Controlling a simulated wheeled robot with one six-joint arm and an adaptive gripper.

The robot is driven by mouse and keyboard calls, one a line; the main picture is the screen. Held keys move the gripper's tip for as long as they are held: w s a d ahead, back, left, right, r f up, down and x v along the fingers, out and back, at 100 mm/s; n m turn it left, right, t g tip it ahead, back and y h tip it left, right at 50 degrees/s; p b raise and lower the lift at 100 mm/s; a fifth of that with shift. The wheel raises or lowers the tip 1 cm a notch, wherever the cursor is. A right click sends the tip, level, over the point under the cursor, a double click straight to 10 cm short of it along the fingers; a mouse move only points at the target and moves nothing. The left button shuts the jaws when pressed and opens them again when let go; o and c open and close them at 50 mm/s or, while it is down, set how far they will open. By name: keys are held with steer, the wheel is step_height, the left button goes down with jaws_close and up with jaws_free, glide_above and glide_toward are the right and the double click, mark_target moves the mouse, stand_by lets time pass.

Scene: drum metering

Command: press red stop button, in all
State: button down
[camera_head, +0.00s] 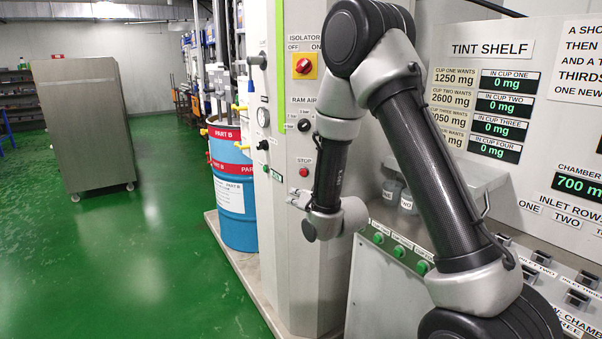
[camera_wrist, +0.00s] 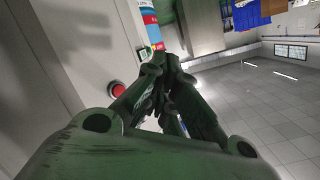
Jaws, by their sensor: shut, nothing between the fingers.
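The red stop button (camera_head: 304,172) is on the pale upright panel of the machine, under a label reading STOP. It also shows in the wrist view (camera_wrist: 117,89), left of my fingers, round and red in a dark ring. My gripper (camera_head: 296,198) is in front of the panel, just below and slightly left of the button in the head view. In the wrist view my gripper (camera_wrist: 160,62) has its fingertips together and empty, pointing past the button's right side. The fingers appear apart from the button; the exact gap cannot be told.
A red isolator knob (camera_head: 304,66) on a yellow plate and a black ram air knob (camera_head: 304,125) are higher on the panel. A blue Part B drum (camera_head: 233,195) stands left. Green buttons (camera_head: 399,251) line the bench at right. Open green floor (camera_head: 130,270) lies left.

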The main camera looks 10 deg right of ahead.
mark_target(304, 172)
steer(key=shift+w+r+m+t, duration=0.1)
steer(key=shift+r+m+t, duration=0.25)
steer(key=shift+r, duration=0.4)
steer(key=shift+w+d, duration=0.65)
steer(key=shift+w, duration=0.65)
steer(key=shift+w+d, duration=0.65)
steer(key=shift+w, duration=0.65)
steer(key=shift+w+d, duration=0.65)
steer(key=shift+w, duration=0.65)
steer(key=shift+w+d, duration=0.1)
steer(key=shift+w, duration=0.05)
steer(key=shift+w+d, duration=0.1)
steer(key=shift+w, duration=0.15)
steer(key=shift+w+d, duration=0.2)
steer(key=shift+w, duration=0.15)
steer(key=shift+s+a, duration=0.4)
steer(key=shift+s, duration=0.35)
